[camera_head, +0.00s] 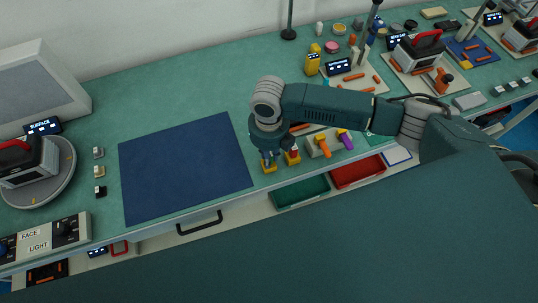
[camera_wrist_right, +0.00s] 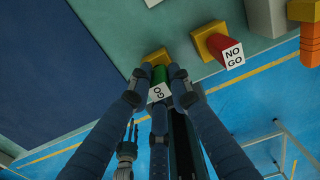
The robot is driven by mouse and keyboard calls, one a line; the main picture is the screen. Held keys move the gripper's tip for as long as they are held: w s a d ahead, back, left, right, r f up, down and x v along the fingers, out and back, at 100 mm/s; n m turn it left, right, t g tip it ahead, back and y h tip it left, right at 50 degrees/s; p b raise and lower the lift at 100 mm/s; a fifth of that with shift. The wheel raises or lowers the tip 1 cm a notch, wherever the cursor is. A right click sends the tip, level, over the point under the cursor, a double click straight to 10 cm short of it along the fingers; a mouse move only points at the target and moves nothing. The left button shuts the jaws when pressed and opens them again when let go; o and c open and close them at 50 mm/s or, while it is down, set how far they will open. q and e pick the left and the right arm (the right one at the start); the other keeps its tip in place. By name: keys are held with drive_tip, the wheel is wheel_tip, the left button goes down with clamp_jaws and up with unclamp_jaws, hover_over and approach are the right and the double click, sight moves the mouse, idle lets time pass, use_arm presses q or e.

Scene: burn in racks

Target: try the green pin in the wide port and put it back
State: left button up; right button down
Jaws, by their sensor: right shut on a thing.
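The green pin (camera_wrist_right: 160,75) shows in the right wrist view, with a white end marked GO. My right gripper (camera_wrist_right: 159,80) is shut on it, one finger on each side. A yellow block (camera_wrist_right: 155,56) is directly behind the pin; I cannot tell whether the pin is seated in it. In the head view my right gripper (camera_head: 269,159) points down at this yellow block (camera_head: 269,168) near the bench's front edge, and hides most of the pin. A red pin (camera_wrist_right: 232,54) marked NO GO stands beside it in another yellow block (camera_wrist_right: 206,38). I cannot pick out the wide port.
A blue mat (camera_head: 185,168) lies left of the gripper. A grey block (camera_head: 321,148) with orange and purple pieces is to its right. Green (camera_head: 300,193) and red (camera_head: 357,172) bins are below the front edge. A red-handled device (camera_head: 27,164) sits on a round plate at left.

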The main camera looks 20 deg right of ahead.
drive_tip(key=c, duration=1.5)
unclamp_jaws()
drive_tip(key=shift+c, duration=0.2)
